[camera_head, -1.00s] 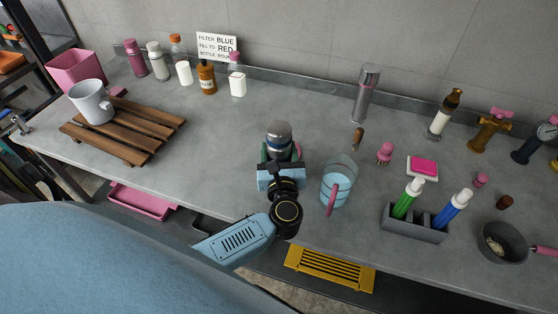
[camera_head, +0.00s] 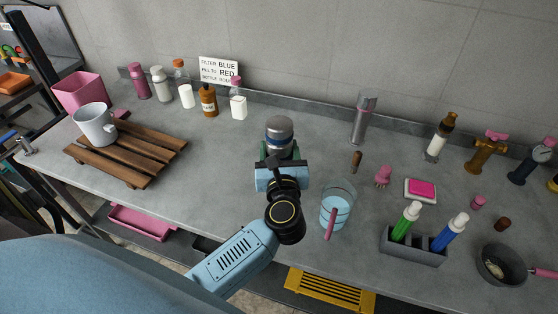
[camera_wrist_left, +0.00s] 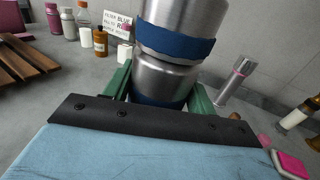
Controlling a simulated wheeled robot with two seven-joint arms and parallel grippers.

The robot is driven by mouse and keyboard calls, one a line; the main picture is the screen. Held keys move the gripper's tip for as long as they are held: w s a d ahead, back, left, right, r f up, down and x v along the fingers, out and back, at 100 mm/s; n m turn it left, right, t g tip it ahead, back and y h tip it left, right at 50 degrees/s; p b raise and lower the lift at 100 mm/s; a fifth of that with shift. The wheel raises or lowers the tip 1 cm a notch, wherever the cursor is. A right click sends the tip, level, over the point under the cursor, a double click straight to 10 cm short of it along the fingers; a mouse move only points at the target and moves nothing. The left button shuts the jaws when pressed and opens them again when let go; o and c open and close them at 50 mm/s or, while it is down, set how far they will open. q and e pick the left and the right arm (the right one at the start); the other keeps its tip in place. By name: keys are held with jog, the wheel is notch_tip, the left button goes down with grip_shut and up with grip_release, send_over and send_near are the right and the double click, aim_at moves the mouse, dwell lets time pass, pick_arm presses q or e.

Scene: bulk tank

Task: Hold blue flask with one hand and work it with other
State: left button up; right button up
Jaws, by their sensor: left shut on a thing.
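The blue flask (camera_head: 279,134) is a steel flask with blue bands, standing upright in my left gripper (camera_head: 281,158). In the left wrist view the flask (camera_wrist_left: 166,82) sits between the green fingers of the left gripper (camera_wrist_left: 160,95), which are shut on its lower part. Its base is hidden by the gripper, so I cannot tell whether it touches the counter. A similar steel flask with a reddish band (camera_head: 362,119) stands at the back of the counter. My right gripper is not in view.
A light blue jug (camera_head: 336,207) stands close to the right of my left gripper. A grey holder (camera_head: 414,248) with green and blue bottles and a pan (camera_head: 500,265) lie further right. A wooden rack (camera_head: 125,153) with a mug is left. Counter between rack and flask is clear.

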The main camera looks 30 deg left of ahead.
pick_arm(q)
jog(key=shift+r, duration=0.5)
jog(key=o, duration=0.5)
jog(key=shift+c, duration=0.2)
jog(key=c, duration=0.8)
